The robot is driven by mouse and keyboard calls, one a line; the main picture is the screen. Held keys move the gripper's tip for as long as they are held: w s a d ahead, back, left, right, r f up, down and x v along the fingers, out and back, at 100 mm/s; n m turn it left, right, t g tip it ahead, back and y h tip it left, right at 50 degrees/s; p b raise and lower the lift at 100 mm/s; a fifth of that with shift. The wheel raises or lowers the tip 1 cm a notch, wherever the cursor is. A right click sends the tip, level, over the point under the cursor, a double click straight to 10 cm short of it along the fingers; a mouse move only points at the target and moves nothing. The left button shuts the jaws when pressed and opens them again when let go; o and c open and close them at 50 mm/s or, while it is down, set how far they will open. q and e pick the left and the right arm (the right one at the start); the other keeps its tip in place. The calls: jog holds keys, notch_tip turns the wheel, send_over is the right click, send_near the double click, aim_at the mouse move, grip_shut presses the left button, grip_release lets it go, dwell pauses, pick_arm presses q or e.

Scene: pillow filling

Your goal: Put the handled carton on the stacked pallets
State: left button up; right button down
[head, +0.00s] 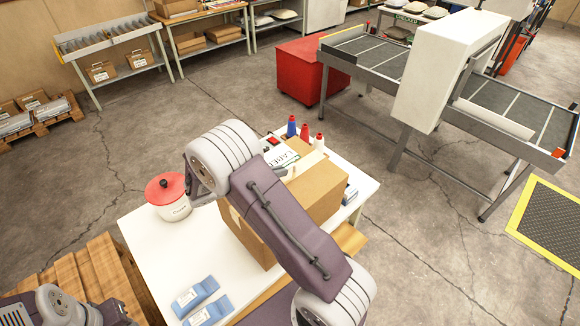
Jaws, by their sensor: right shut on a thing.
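A large brown carton (318,192) stands upright on the white table (150,238). My right arm crosses in front of it and hides its middle and any handle. My right gripper is mostly hidden behind my own arm at the carton's top; it is shut on the carton. I cannot see a gap between the carton and the table. The stacked wooden pallets (92,272) are at the lower left, beside the table. Part of my left arm is at the lower left corner, in front of the pallets; its gripper's fingers do not show.
A red bin (300,75) and a conveyor (365,48) stand behind.

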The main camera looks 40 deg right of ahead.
aim_at(282, 180)
notch_tip(282, 180, down, 3)
jog(key=shift+s+f+p, duration=0.1)
jog(key=shift+f+p, duration=0.1)
jog(key=shift+p, duration=0.45)
jog(key=shift+f, duration=0.25)
jog(key=c, duration=1.5)
grip_release()
jog(key=shift+s+f, duration=0.1)
jog(key=shift+f, duration=0.05)
